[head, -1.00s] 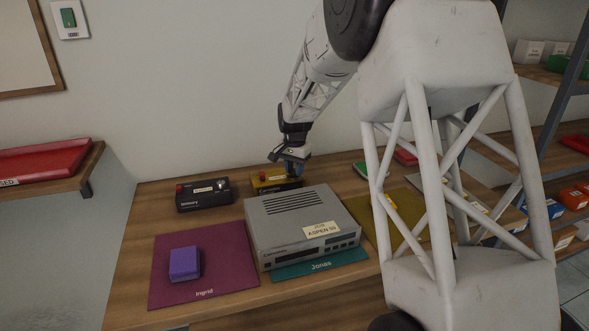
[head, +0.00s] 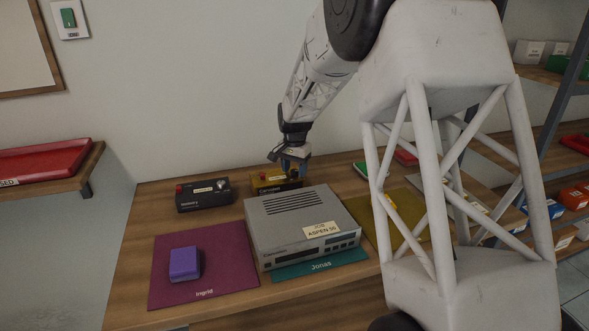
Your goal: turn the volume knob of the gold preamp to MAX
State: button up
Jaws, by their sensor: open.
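The gold preamp (head: 268,185) is a small box at the back of the bench, behind the silver hi-fi unit. A red part (head: 262,177) shows on its left top. My gripper (head: 292,172) is open at the right end of the gold preamp, pointing down over it. The volume knob is hidden or too small to make out behind the gripper, so I cannot tell its setting or whether the fingers touch it.
The silver unit (head: 290,222) labelled ASPEN 50 stands just in front. A black box (head: 204,197) with a red part sits to the left. A purple block (head: 184,264) lies on the magenta Ingrid mat (head: 225,265). A yellow mat (head: 370,222) lies right.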

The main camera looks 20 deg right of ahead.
aim_at(295, 171)
jog(key=shift+r, duration=3.9)
jog(key=shift+s+r, duration=0.15)
jog(key=shift+s, duration=0.05)
jog(key=s+a+r+n, duration=0.1)
jog(key=s+a+r, duration=0.15)
jog(key=s, duration=0.55)
jog(key=s+a+r+n+t, duration=0.1)
jog(key=s+r+n, duration=0.15)
jog(key=s, duration=0.55)
jog(key=s+a+r+n, duration=0.1)
jog(key=s+a+r, duration=0.15)
jog(key=s, duration=0.45)
jog(key=s+a+f+n, duration=0.1)
jog(key=s+n, duration=0.1)
jog(key=s, duration=1.1)
jog(key=s+a+f+n+t, duration=0.1)
jog(key=s+f+n, duration=0.1)
jog(key=s, duration=1.1)
jog(key=shift+a+f+t, duration=0.2)
jog(key=shift+f+t, duration=0.1)
